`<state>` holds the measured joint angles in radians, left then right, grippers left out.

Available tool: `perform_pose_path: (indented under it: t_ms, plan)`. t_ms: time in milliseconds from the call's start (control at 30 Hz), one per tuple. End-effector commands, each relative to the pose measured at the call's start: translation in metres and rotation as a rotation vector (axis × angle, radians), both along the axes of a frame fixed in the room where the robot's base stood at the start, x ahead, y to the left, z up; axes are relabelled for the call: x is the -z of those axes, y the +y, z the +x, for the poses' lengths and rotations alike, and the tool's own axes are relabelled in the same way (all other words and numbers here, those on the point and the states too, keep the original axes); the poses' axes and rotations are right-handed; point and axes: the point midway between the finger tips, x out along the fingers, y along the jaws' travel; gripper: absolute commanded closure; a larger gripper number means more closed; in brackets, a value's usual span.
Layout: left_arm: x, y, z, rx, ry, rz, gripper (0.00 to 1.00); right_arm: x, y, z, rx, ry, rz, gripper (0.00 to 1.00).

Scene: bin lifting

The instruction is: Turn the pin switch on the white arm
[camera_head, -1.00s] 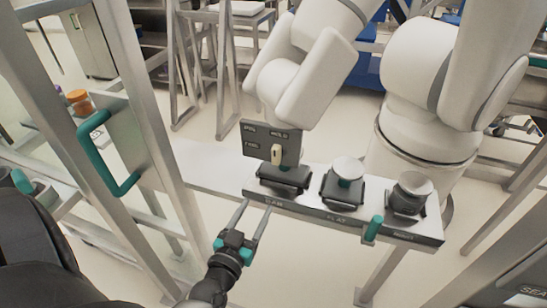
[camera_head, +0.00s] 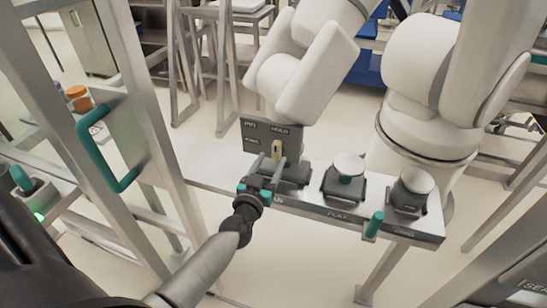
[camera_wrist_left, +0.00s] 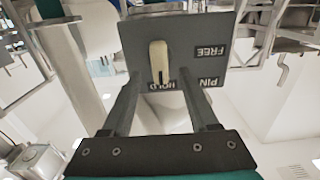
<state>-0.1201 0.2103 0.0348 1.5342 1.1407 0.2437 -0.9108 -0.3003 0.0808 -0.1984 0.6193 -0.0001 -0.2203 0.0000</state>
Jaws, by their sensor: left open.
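The white arm (camera_head: 302,78) hangs over the rail and carries a dark grey switch panel (camera_head: 290,137) at its end. The cream pin switch (camera_head: 276,150) is on the panel's face; it also shows in the left wrist view (camera_wrist_left: 159,62). FREE, PIN and HOLD are lettered beside it, and a dark line on the knob's end lies beside HOLD. My left gripper (camera_head: 271,164) is open, its fingers pointing at the panel. In the left wrist view its fingers (camera_wrist_left: 162,100) lie either side of the knob's line, apart from the knob. My right gripper is not in view.
A metal rail (camera_head: 325,208) below the panel carries dark stands with pale round tops (camera_head: 349,165) and a teal peg (camera_head: 374,224). A metal frame with a teal handle (camera_head: 105,160) stands at the left.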

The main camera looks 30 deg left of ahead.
Motion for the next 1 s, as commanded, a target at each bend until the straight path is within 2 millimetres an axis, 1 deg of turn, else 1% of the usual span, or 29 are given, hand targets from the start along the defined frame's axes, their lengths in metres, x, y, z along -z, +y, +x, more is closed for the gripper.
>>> perform_pose_path:
  t_ms: [33,200,400,633,1000]
  plan:
    - [0.0,0.002,0.007,0.0,-0.002,0.0,0.4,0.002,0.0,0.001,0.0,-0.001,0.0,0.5]
    - [0.0,0.005,0.022,0.0,-0.001,0.0,0.4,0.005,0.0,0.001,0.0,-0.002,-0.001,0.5]
    - [0.0,0.007,0.028,0.001,0.0,0.001,0.4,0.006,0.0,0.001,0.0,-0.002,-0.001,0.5]
    - [0.0,0.007,0.028,0.001,0.0,0.001,0.41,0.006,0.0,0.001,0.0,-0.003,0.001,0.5]
    - [0.0,0.007,0.027,0.0,0.0,0.0,0.83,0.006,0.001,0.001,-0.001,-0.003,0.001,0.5]
